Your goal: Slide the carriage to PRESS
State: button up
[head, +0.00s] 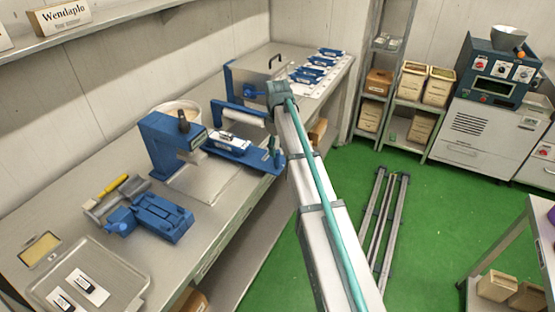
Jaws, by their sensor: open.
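A long blue slide base (243,151) lies on the steel bench, its right end reaching up to my arm. A blue carriage with a pale top (228,142) sits on it, a little right of the blue press (166,143). The press is an upright frame with a dark knob on top. I cannot read any PRESS label. A small dark upright part (271,146) shows at the slide's right end. My white arm reaches up from the bottom to a grey joint (281,92) behind the slide. I cannot make out my gripper; the arm seems to hide it.
A blue-framed white roller (240,114) stands just behind the slide. A white tub (178,110) is behind the press. A blue clamp-like device (152,216) and a metal tray (92,278) lie at the front left.

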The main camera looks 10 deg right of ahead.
aim_at(277, 168)
jog(key=shift+f+p, duration=0.8)
jog(key=shift+f, duration=2.5)
grip_shut()
